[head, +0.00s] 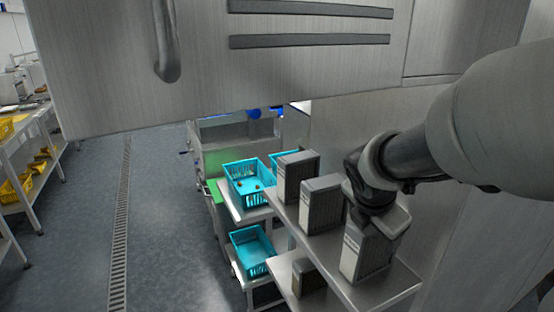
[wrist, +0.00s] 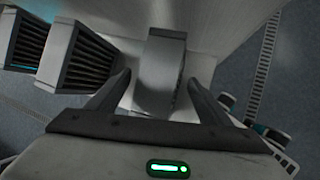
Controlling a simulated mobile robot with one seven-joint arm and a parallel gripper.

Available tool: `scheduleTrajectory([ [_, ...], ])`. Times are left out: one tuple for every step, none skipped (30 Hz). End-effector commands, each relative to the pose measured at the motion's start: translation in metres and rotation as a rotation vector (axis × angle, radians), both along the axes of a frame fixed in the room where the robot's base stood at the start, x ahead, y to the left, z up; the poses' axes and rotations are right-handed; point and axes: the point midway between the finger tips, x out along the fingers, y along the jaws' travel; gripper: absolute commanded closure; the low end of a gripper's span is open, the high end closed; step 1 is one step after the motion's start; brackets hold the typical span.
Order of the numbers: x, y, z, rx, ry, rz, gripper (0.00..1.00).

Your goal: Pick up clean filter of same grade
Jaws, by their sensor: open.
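Three box-shaped filters with pale grey frames and dark pleated faces stand in a row on the upper metal shelf: a near filter (head: 366,252), a middle filter (head: 322,206) and a far filter (head: 298,176). My gripper (head: 374,218) is over the top of the near filter and partly hides it. In the wrist view my gripper (wrist: 159,78) is open, with the near filter's plain grey side (wrist: 162,62) between its fingers. The middle filter (wrist: 87,57) and far filter (wrist: 27,42) show to the left. Grade labels are too small to read.
A darker, brownish filter (head: 307,278) sits on the lower shelf. Turquoise crates (head: 249,182) (head: 251,250) stand on a rack left of the shelf. A grey wall is close on the right, and a large metal panel (head: 280,70) hangs across the top.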

Motion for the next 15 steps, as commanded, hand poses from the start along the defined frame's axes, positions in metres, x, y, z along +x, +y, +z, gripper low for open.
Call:
scheduleTrajectory([
  [0.0000,0.0001,-0.0012,0.000,0.000,0.000,0.27],
  [0.0000,0.0001,-0.0016,0.000,0.000,0.000,0.27],
  [0.0000,0.0001,-0.0020,0.000,0.000,0.000,0.27],
  [0.0000,0.0000,-0.0024,0.000,0.000,0.000,0.27],
  [0.0000,0.0001,-0.0025,0.000,0.000,0.000,0.27],
  [0.0001,0.0000,-0.0027,0.000,0.000,0.000,0.27],
  [0.0000,0.0001,-0.0027,0.000,0.000,0.000,0.27],
  [0.0000,0.0001,-0.0027,0.000,0.000,0.000,0.27],
  [0.0000,0.0001,-0.0027,0.000,0.000,0.000,0.27],
  [0.0000,0.0001,-0.0027,0.000,0.000,0.000,0.27],
  [0.0000,0.0001,-0.0027,0.000,0.000,0.000,0.27],
  [0.0000,0.0001,-0.0027,0.000,0.000,0.000,0.27],
  [0.0000,0.0001,-0.0027,0.000,0.000,0.000,0.29],
  [0.0000,0.0001,-0.0027,0.000,0.000,0.000,0.34],
  [0.0000,0.0001,-0.0027,0.000,0.000,0.000,0.40],
])
